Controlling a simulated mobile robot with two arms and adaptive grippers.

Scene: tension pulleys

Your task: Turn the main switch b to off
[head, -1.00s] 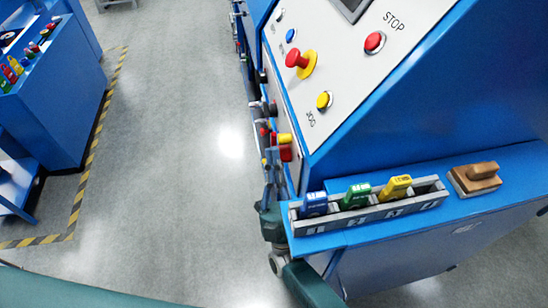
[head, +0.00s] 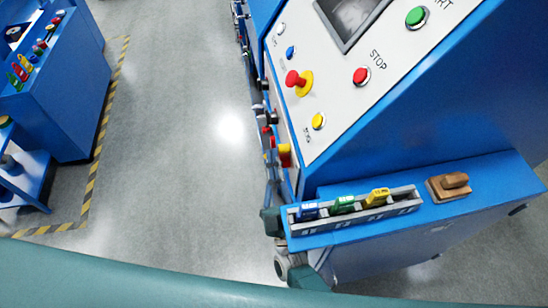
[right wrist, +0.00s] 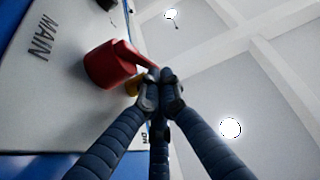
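A red main switch handle (right wrist: 112,65) stands out from a pale panel marked MAIN in the right wrist view, with a bit of yellow behind its tip. In the head view, a red and yellow switch (head: 284,155) shows edge-on on the cabinet's side panel. My right gripper (right wrist: 160,82) has its dark fingertips drawn together right by the handle's tip. Whether they touch it I cannot tell. In the head view my right gripper is small and partly lost among the side controls. No letter b is readable. My left gripper is out of view.
A blue cabinet carries a sloped panel with a red STOP button (head: 361,76) and a red mushroom button (head: 296,79).

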